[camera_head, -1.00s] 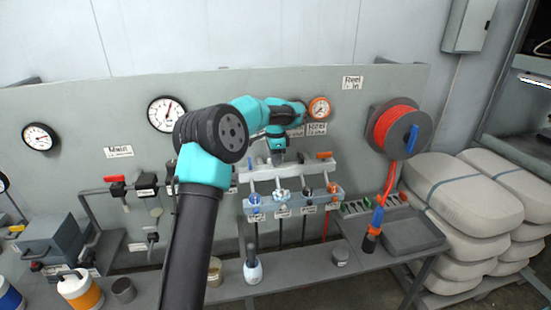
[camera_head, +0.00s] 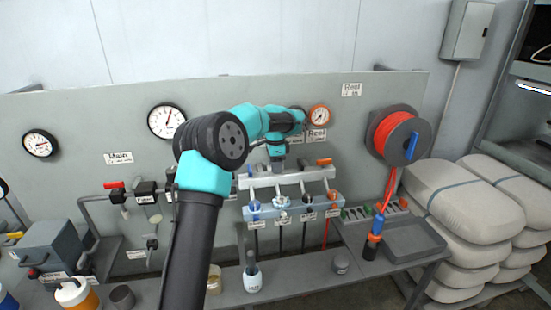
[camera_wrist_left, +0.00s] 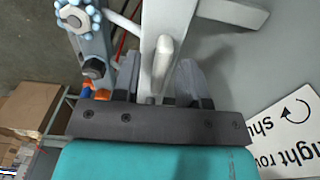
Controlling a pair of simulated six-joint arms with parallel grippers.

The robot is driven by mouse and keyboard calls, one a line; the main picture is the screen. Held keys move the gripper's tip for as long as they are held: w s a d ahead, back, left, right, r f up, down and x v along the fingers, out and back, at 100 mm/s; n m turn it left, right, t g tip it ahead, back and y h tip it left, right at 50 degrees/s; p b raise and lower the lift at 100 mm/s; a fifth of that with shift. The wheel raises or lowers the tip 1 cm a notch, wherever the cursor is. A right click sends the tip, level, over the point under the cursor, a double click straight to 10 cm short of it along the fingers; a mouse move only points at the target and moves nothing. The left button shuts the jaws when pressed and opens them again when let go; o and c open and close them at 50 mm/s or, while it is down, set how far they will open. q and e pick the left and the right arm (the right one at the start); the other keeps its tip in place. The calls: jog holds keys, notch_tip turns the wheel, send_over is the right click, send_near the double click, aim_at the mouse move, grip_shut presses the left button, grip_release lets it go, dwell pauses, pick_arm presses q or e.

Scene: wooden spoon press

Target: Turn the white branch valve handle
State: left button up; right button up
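The white branch valve handle (camera_head: 282,202) is a small round lobed knob on the pale blue valve strip (camera_head: 320,206), between a blue knob (camera_head: 254,206) and a dark one (camera_head: 308,199). In the left wrist view a pale lobed knob (camera_wrist_left: 77,16) shows at the upper left, outside the fingers. My left gripper (camera_head: 279,166) is at the light grey manifold (camera_head: 315,174), above the white handle in the picture. In the wrist view its fingers (camera_wrist_left: 158,82) are spread, with a pale grey part of the fixture between them. Contact cannot be told. My right gripper is not in view.
An orange knob (camera_head: 333,195) ends the valve row. A hose reel (camera_head: 397,138) hangs at right, with a red hose running down. Stacked sacks (camera_head: 455,200) stand at right.

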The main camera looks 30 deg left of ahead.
pick_arm(q)
notch_tip(320, 180, up, 18)
jog(key=shift+f, duration=0.25)
dwell(0.4)
dwell(0.4)
